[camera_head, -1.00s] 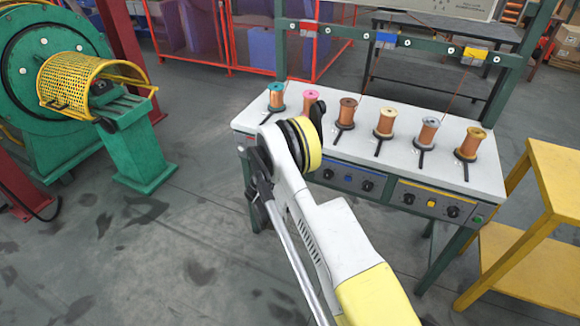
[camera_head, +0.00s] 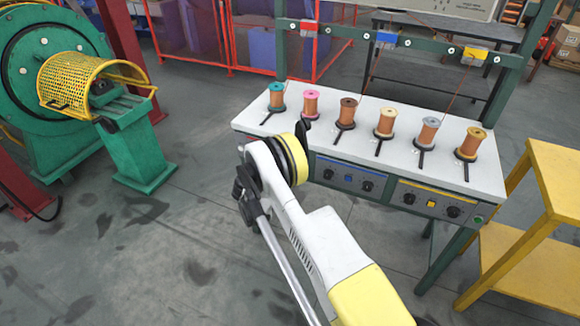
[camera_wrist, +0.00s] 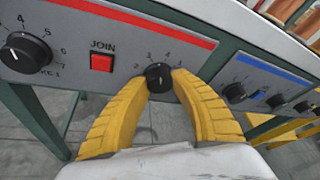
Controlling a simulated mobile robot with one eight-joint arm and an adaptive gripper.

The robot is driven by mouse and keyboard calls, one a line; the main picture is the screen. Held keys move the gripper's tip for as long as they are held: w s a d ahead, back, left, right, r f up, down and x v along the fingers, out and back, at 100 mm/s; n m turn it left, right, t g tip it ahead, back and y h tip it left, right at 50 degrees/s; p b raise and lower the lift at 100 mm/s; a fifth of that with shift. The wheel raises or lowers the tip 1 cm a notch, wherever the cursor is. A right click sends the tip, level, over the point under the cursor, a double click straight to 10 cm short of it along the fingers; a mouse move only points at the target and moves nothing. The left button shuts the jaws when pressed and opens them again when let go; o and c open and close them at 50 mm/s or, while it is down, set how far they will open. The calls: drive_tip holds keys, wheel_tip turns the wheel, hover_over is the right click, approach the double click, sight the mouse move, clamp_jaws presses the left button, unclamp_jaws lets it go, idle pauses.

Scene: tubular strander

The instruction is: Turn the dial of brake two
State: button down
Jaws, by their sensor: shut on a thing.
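In the wrist view, a black dial (camera_wrist: 157,72) with numbers around it sits at the right end of a grey panel with a red stripe (camera_wrist: 150,14). The two yellow fingers of my gripper (camera_wrist: 162,82) are shut on this dial, one on each side. The panel also has a red JOIN button (camera_wrist: 101,62) and a larger black numbered dial (camera_wrist: 26,52) at the left. In the head view my wrist (camera_head: 285,160) hides the red panel and my fingertips. I cannot read which brake the held dial belongs to.
A blue-striped panel (camera_head: 335,174) and a yellow-striped panel (camera_head: 416,200) with more dials lie to the right. Several wire spools stand on the white bench top (camera_head: 400,150) above. A yellow table (camera_head: 556,165) is at the right; a green machine (camera_head: 30,60) is at the left.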

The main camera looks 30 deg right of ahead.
drive_tip(key=shift+n+h, duration=0.4)
drive_tip(key=shift+n, duration=0.4)
drive_tip(key=shift+g, duration=0.3)
drive_tip(key=c, duration=1.1)
unclamp_jaws()
drive_tip(key=shift+d, duration=0.1)
drive_tip(key=shift+o, duration=0.2)
drive_tip(key=v, duration=1.2)
drive_tip(key=shift+f, duration=0.1)
